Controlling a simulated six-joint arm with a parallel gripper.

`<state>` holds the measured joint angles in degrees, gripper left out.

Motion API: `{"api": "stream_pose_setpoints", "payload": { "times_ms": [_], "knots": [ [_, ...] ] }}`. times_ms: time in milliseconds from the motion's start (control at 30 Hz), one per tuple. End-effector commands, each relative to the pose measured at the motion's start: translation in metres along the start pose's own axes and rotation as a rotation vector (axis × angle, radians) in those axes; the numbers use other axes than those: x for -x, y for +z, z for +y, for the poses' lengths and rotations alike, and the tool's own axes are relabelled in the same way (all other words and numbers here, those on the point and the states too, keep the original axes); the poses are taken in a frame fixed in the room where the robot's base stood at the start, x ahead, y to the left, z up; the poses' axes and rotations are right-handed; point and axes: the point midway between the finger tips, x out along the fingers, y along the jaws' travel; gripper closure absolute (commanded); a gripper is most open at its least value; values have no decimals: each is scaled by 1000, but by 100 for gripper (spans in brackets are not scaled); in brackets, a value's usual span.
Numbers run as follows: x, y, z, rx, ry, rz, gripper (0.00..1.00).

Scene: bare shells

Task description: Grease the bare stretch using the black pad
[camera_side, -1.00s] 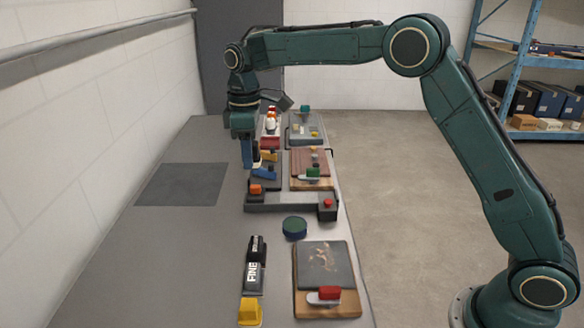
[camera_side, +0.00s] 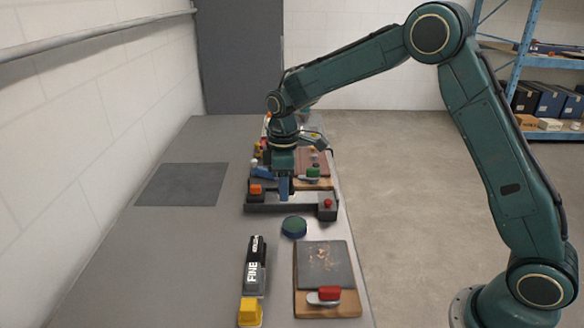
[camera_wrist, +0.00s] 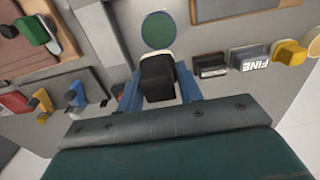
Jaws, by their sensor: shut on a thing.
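My gripper (camera_side: 285,188) has blue fingers and points down over the dark tray, near its front edge. In the wrist view the fingers (camera_wrist: 160,88) are shut on a black pad (camera_wrist: 157,72), which is largely hidden in the side view. A grey plate with pale, patchy marks (camera_side: 323,262) lies on a wooden board (camera_side: 312,306) at the near right of the bench; this may be the bare stretch. It shows in part at the top of the wrist view (camera_wrist: 222,9). The held pad is apart from the plate.
A round green-topped tin (camera_side: 294,227) stands between tray and plate. A red-handled clamp (camera_side: 325,296) sits on the board's near end. A block marked FINE (camera_side: 254,272) and a yellow-handled piece (camera_side: 249,312) stand left.

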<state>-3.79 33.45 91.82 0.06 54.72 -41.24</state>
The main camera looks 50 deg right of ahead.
Motion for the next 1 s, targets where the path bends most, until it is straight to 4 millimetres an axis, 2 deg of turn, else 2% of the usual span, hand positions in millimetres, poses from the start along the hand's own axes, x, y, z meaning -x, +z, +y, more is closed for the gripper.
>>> {"api": "stream_pose_setpoints", "payload": {
  "times_ms": [100,267,667,1000],
  "knots": [
    [-10,12,-2,-1,-1,-1,82],
    [-17,19,-4,0,0,0,82],
    [-21,20,-4,0,0,0,82],
    [-42,20,-4,0,-2,-2,82]
  ]
}}
